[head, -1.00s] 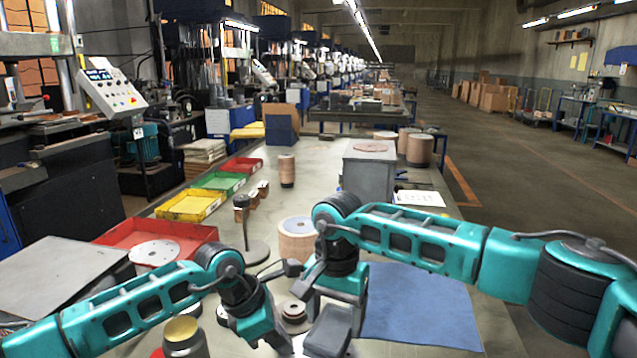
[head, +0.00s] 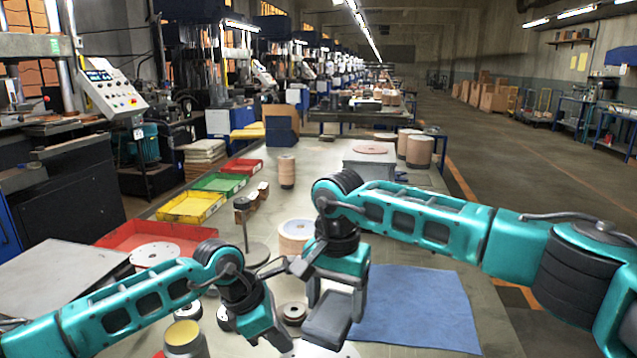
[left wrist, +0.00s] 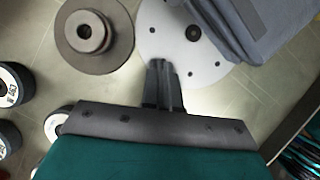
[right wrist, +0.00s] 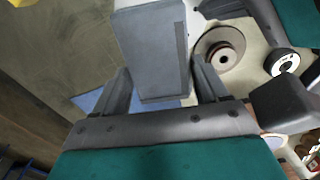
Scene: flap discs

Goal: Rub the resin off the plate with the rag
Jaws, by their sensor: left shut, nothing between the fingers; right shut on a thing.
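The plate is a pale round disc with several dark holes or spots (left wrist: 150,40), lying flat on the bench; its edge shows at the bottom of the head view (head: 312,350). I cannot tell resin apart from the holes. My right gripper (head: 337,292) is shut on a thick grey folded pad, the rag (head: 327,320). The rag also shows between the fingers in the right wrist view (right wrist: 152,55). In the left wrist view it covers the plate's upper right part; contact is unclear. My left gripper (left wrist: 162,68) is shut and empty, its tips over the plate's near edge.
A blue cloth (head: 420,305) lies flat to the right. A grey disc with a hub (left wrist: 93,35) sits close beside the plate. A post stand (head: 245,230), a disc stack (head: 296,236), a yellow-topped can (head: 184,338) and a red tray (head: 205,236) stand to the left and behind.

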